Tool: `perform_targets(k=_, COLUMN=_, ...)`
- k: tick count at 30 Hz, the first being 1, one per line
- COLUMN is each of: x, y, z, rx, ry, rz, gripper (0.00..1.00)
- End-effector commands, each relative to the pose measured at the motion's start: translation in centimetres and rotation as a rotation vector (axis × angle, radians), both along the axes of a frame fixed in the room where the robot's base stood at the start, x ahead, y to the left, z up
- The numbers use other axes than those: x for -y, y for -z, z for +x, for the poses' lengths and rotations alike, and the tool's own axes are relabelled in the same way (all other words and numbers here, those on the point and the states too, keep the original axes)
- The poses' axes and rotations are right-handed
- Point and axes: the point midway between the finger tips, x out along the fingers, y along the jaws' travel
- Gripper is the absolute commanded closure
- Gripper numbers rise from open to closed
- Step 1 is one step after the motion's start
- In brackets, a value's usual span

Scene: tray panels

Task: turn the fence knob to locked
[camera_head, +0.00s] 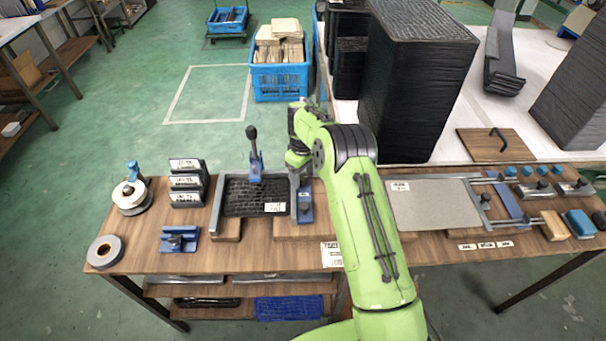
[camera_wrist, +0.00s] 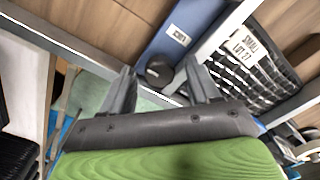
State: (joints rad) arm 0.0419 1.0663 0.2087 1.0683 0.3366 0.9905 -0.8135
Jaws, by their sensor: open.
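The fence knob (camera_wrist: 158,71) is a small dark round knob on a blue plate (camera_wrist: 185,32) with a white label; its turn position cannot be told. In the head view the blue plate (camera_head: 305,207) stands at the right end of the black tray panel (camera_head: 240,196). My gripper (camera_wrist: 161,74) is open, its two grey fingers apart with the knob between or just beyond their tips; contact cannot be told.
A blue clamp with a black ball handle (camera_head: 252,134) rises behind the panel. Labelled blocks (camera_head: 186,183), tape rolls (camera_head: 104,251) and a blue block (camera_head: 180,239) stand left. A grey panel fixture (camera_head: 432,206) lies right. Tall black stacks (camera_head: 410,80) stand behind.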

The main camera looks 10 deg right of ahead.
Motion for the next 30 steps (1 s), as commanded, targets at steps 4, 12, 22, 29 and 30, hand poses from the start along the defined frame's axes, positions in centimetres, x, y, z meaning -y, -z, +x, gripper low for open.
perform_targets(k=4, x=0.01, y=-0.06, z=0.01, rx=0.0, ry=0.0, rz=0.0, gripper=0.47)
perform_targets(k=12, x=0.0, y=-0.09, z=0.0, rx=0.0, ry=0.0, rz=0.0, gripper=0.88)
perform_targets(k=22, x=-0.01, y=-0.12, z=0.01, rx=0.0, ry=0.032, rz=0.0, gripper=0.95)
perform_targets(k=29, x=0.01, y=-0.13, z=0.02, rx=0.001, ry=0.154, rz=-0.001, gripper=0.95)
perform_targets(k=30, x=0.01, y=-0.14, z=0.02, rx=0.001, ry=0.185, rz=-0.001, gripper=0.95)
